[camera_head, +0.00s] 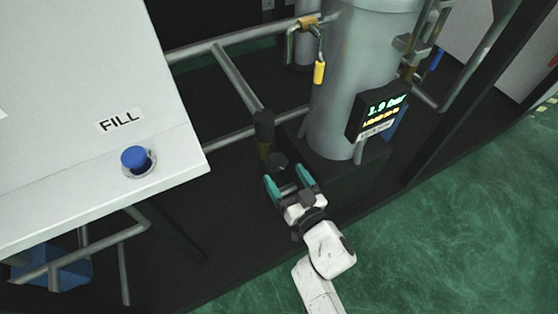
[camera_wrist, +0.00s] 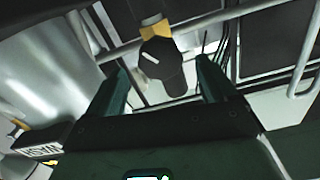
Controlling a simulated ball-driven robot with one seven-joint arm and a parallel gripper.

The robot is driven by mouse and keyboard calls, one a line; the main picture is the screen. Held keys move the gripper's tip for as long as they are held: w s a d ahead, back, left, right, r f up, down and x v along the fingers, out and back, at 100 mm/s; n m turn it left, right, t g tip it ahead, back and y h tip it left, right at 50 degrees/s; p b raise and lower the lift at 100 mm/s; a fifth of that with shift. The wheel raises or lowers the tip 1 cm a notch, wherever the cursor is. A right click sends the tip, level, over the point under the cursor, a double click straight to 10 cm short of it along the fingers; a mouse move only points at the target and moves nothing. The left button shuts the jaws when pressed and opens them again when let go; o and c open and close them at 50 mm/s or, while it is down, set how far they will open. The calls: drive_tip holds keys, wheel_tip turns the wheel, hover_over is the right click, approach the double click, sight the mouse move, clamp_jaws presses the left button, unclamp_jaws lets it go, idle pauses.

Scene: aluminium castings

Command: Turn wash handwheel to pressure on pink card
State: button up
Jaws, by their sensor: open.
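A black knob with a white mark (camera_wrist: 168,68), likely the wash handwheel, sits on a brass-coloured fitting in the wrist view. In the head view a dark knob (camera_head: 276,160) shows just beyond my fingertips, below a black cylinder with a brass body. My gripper (camera_head: 284,173) is open, with its teal fingers pointing at the knob. In the wrist view the knob appears between the fingers, and contact cannot be told. A digital gauge (camera_head: 379,113) on the grey tank reads 1.9 bar. A WASH label (camera_wrist: 42,148) shows at lower left of the wrist view. No pink card is visible.
The grey tank (camera_head: 345,75) stands right of the knob. A yellow-handled valve (camera_head: 319,72) hangs beside it. A pale panel with a FILL label (camera_head: 121,121) and blue button (camera_head: 134,157) is at left. Pipes (camera_head: 237,78) run behind. Green floor (camera_head: 460,230) is open at right.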

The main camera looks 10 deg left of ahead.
drive_tip(key=p+v, duration=0.1)
drive_tip(key=v, duration=0.4)
drive_tip(key=shift+d, duration=0.1)
idle(0.4)
